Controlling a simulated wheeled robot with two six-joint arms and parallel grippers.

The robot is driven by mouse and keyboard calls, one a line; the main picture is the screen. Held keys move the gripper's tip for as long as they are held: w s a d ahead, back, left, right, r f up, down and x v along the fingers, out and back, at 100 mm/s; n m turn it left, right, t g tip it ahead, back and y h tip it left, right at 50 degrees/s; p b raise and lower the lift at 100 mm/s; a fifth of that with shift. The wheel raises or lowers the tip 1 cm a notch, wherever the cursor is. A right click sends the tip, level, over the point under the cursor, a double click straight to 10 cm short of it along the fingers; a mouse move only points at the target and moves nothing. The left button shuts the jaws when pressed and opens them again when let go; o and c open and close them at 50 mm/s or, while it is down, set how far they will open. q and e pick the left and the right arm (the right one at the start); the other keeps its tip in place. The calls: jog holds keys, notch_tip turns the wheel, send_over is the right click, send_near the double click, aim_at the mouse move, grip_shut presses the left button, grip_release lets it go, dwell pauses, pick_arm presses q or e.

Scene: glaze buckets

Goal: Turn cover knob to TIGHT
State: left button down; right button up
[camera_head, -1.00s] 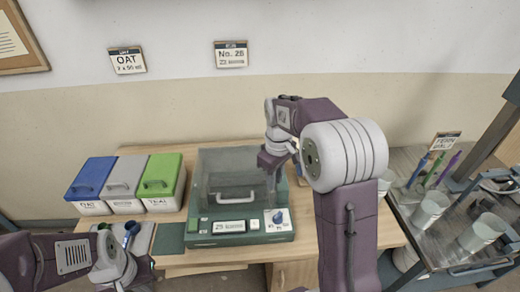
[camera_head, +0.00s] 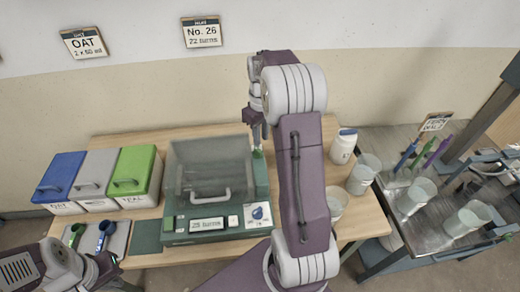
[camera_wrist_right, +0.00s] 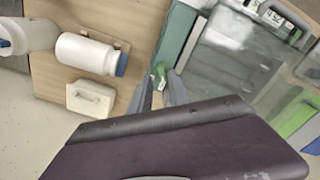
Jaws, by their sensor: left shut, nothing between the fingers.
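The machine (camera_head: 178,238) has a green base and a clear cover (camera_head: 200,165) with a handle, and the cover is down. A small green knob (camera_head: 257,153) stands at its back right corner; it also shows in the right wrist view (camera_wrist_right: 160,72). My right gripper (camera_head: 259,140) is open just above this knob, its fingertips (camera_wrist_right: 161,82) on either side of it in the wrist view; I cannot tell if they touch. A blue dial (camera_head: 258,213) is on the front panel. My left gripper (camera_head: 110,268) is shut and empty at the lower left. Knob markings are not readable.
Blue (camera_head: 60,172), grey (camera_head: 96,172) and green (camera_head: 133,170) lidded bins stand left of the machine. Scoops (camera_head: 104,232) lie on a tray in front. A side table (camera_head: 440,190) holds more cups.

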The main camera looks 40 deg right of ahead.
aim_at(259, 153)
notch_tip(259, 153, down, 7)
jog(key=shift+f, duration=0.2)
grip_shut()
jog(key=shift+r+m, duration=0.1)
jog(key=shift+m, duration=0.2)
jog(key=shift+a+m+p, duration=0.15)
jog(key=shift+m+p, duration=0.55)
jog(key=shift+m, duration=0.2)
jog(key=shift+w+a+m+p, duration=0.1)
jog(key=shift+m+p, duration=0.25)
jog(key=shift+m, duration=0.55)
jog(key=shift+w+a+m+p, duration=0.1)
jog(key=shift+m+p, duration=0.25)
jog(key=shift+m, duration=0.55)
grip_release()
